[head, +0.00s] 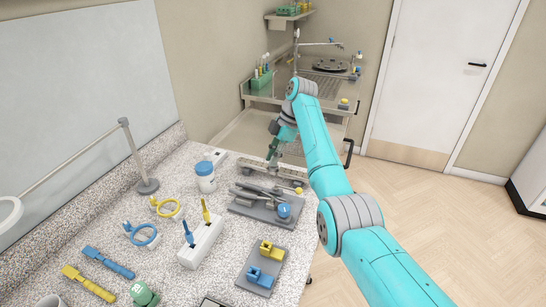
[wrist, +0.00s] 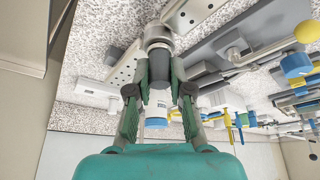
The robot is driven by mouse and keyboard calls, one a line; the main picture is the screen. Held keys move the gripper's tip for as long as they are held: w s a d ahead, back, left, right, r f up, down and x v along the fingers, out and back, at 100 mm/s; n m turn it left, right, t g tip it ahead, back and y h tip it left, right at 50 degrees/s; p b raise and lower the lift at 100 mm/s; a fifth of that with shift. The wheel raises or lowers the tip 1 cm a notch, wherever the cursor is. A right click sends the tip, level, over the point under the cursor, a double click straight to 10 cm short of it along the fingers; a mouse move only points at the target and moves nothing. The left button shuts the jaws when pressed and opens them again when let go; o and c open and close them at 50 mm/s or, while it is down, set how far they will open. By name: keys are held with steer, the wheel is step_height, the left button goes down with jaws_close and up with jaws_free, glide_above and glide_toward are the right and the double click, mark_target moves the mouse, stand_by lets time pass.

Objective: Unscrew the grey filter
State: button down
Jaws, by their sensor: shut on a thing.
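The grey filter (wrist: 157,38) shows in the wrist view as a short grey cylinder with a darker lower part. It sits next to a light metal bar with holes (wrist: 196,10). My gripper (wrist: 159,72) has one finger on each side of the filter's dark part and is shut on it. In the head view my gripper (head: 272,158) points down at the back of the speckled bench, over the metal bar (head: 250,164). The filter is too small and too covered to make out there.
A white jar with a blue lid (head: 206,182) stands left of my gripper. A grey fixture with a blue knob (head: 284,211) is in front. Yellow and blue tools and a white holder (head: 200,243) fill the bench's front. A steel sink unit (head: 325,91) stands behind.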

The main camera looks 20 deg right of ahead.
steer(key=shift+s+f+n+g, duration=0.1)
steer(key=shift+n+g, duration=0.6)
steer(key=shift+n, duration=1)
steer(key=c, duration=1.2)
jaws_free()
steer(key=shift+c, duration=0.2)
